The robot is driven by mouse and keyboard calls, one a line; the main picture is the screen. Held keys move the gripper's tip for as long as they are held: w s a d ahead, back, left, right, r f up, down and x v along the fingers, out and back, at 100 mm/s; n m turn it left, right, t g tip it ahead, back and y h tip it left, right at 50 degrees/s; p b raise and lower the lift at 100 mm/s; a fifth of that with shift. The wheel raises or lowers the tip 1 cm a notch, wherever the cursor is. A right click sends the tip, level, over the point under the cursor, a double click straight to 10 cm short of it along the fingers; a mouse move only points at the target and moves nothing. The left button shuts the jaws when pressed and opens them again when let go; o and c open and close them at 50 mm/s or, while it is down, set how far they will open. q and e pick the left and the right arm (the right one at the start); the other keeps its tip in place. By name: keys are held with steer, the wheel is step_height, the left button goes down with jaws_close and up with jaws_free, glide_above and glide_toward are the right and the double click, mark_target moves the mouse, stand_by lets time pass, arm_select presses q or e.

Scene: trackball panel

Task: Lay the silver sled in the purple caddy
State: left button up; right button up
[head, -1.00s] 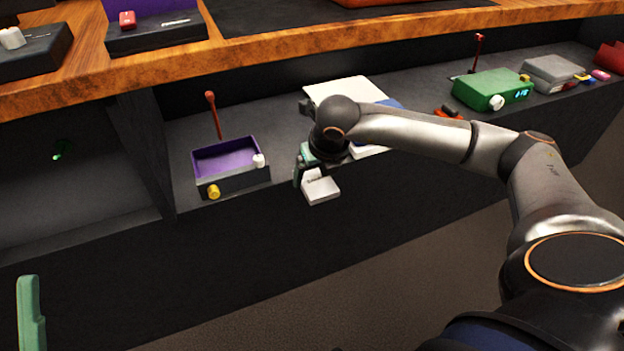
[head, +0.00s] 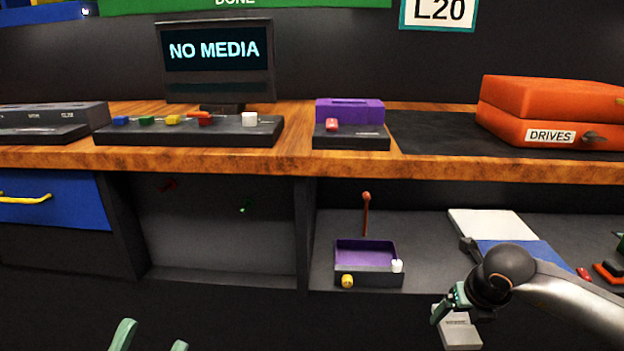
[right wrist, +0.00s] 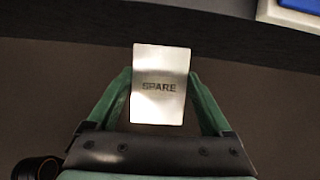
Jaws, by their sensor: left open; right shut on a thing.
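The silver sled (head: 460,331) is a flat pale block, marked SPARE in the right wrist view (right wrist: 160,98). My right gripper (head: 447,304) is shut on it, with a finger on each side in the right wrist view (right wrist: 160,72). It holds the sled in front of the lower shelf, right of and lower in the picture than the purple caddy. The purple caddy (head: 367,275) is an open dark box with a purple inside, on that shelf; its visible floor is empty. My left gripper (head: 152,337) is open at the bottom left, only its fingertips in view.
The caddy has a yellow knob (head: 347,281) and a white knob (head: 397,265) at its front. A red-topped stick (head: 366,213) stands behind it. A white and blue object (head: 495,225) lies right. The wooden counter (head: 250,163) overhangs the shelf (head: 420,225).

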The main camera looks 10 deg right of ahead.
steer(key=shift+s+a+f+n+y, duration=0.2)
steer(key=shift+a+n+y, duration=0.3)
steer(key=shift+n, duration=0.6)
steer(key=s+a+r+m+g, duration=0.25)
steer(key=a+m, duration=0.25)
steer(key=m, duration=0.7)
steer(key=s+a+r+m+g, duration=0.2)
steer(key=a+m+g, duration=0.2)
steer(key=m, duration=0.8)
steer(key=s+a+r+m+g, duration=0.25)
steer(key=a+m, duration=0.25)
steer(key=m, duration=0.7)
arm_select(q)
steer(key=w+a+f+n+g+y+p, duration=0.4)
steer(key=w+n+y+p, duration=0.45)
steer(key=p, duration=1.25)
steer(key=s+a+f+n+g+y+p, duration=0.1)
steer(key=s+f+g+y+p, duration=0.3)
steer(key=s+p, duration=0.7)
step_height(320, 180, down, 2)
steer(key=g+p, duration=0.4)
steer(key=shift+p, duration=0.35)
arm_select(e)
steer(key=s+r, duration=0.1)
steer(key=r, duration=1.5)
steer(key=s+r, duration=0.2)
steer(key=r, duration=1.4)
steer(key=shift+s+d+r, duration=0.15)
steer(key=shift+s+r, duration=0.1)
steer(key=shift+r, duration=0.15)
